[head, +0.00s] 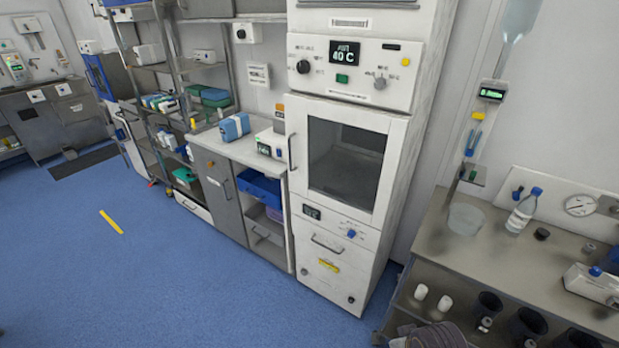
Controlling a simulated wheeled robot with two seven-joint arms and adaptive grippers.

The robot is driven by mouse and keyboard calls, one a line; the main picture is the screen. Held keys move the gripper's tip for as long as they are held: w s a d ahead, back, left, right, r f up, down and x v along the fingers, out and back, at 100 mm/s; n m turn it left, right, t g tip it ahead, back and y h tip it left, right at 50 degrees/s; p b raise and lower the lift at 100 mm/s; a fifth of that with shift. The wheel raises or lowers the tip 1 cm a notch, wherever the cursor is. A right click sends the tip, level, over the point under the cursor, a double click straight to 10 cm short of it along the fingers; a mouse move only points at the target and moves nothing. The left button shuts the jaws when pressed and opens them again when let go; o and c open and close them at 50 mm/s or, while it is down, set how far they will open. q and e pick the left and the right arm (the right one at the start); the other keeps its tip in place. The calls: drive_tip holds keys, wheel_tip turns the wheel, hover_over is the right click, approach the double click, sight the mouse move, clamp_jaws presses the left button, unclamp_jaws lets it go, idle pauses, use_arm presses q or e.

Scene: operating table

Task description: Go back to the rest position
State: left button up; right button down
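Neither of my grippers shows in the head view, and no arm of mine can be made out. Whether they are open or shut, and whether they hold anything, is hidden.
A tall white warming cabinet (344,226) with a closed glass door stands in the middle. Right of it is a grey counter (478,247) with a bottle (523,211), a clear tub (465,219) and a gauge (579,205). Shelves (171,67) stand left. The blue floor (160,285) is open at front left.

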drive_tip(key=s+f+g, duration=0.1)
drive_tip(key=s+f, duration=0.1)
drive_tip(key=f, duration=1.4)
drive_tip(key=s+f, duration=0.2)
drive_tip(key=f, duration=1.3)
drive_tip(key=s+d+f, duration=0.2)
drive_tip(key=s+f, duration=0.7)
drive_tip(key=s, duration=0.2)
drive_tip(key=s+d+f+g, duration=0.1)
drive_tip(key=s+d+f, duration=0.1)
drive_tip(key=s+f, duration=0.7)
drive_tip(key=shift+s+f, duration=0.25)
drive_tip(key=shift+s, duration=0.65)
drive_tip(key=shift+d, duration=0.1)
